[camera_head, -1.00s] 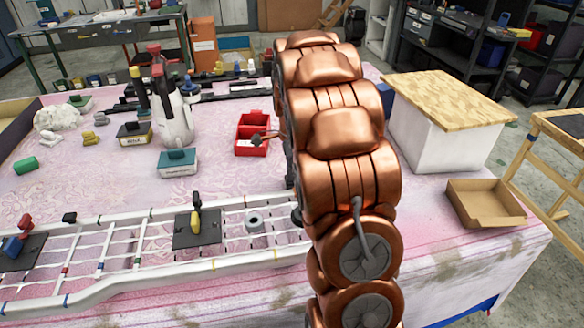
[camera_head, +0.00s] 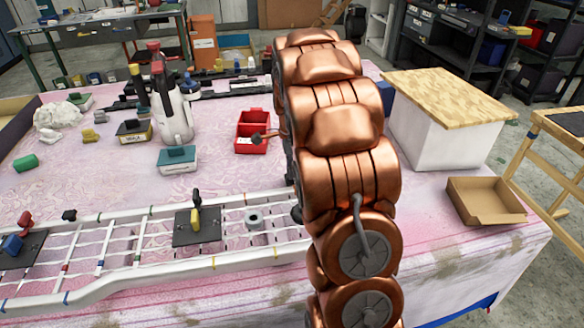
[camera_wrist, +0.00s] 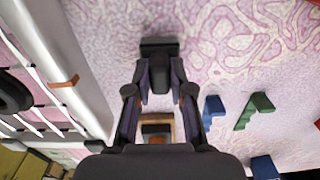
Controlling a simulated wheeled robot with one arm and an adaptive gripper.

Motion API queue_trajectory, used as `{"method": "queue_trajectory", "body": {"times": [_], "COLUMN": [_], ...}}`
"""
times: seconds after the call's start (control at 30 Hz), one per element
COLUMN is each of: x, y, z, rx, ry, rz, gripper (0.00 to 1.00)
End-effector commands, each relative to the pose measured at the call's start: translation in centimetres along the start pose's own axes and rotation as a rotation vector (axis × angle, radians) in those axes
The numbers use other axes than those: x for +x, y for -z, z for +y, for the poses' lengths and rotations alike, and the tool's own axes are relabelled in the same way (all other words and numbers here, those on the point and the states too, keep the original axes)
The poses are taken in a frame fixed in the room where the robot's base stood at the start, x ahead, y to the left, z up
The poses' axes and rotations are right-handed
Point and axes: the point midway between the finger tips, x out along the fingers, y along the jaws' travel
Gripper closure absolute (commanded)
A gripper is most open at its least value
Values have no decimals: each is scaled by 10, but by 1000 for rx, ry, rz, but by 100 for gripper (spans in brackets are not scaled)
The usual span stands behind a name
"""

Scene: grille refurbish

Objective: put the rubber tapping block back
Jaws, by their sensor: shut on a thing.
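In the wrist view my gripper (camera_wrist: 160,78) points at the pink patterned table cover. Its two fingers are shut on a small black block (camera_wrist: 158,47), which I take to be the rubber tapping block. The block shows at and beyond the fingertips. I cannot tell whether it touches the table or hangs just above it. In the head view my copper-coloured arm hides the gripper and the block. A small tan-edged piece with a dark middle (camera_wrist: 157,130) shows between the finger bases in the wrist view; I cannot tell what it is.
The white grille (camera_head: 140,262) lies along the table's front left, with a black plate (camera_head: 182,236) on it. A red tray (camera_head: 251,144), a spray bottle (camera_head: 172,115) and a teal-topped box (camera_head: 177,159) stand behind. Blue (camera_wrist: 213,109) and green (camera_wrist: 256,108) pieces lie right of my gripper.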

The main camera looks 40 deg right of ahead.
Motion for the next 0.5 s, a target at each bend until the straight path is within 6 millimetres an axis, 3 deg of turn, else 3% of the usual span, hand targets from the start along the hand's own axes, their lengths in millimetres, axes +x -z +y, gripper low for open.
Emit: {"method": "queue_trajectory", "body": {"times": [0.1, 0.13, 0.3, 0.4, 0.5], "x": [1, 1, 1, 1, 1], "y": [0, 0, 0, 0, 0], "z": [0, 0, 0, 0, 0], "rx": [0, 0, 0, 0, 0], "ry": [0, 0, 0, 0, 0], "rz": [0, 0, 0, 0, 0], "gripper": [100, 75, 58, 49, 49]}}
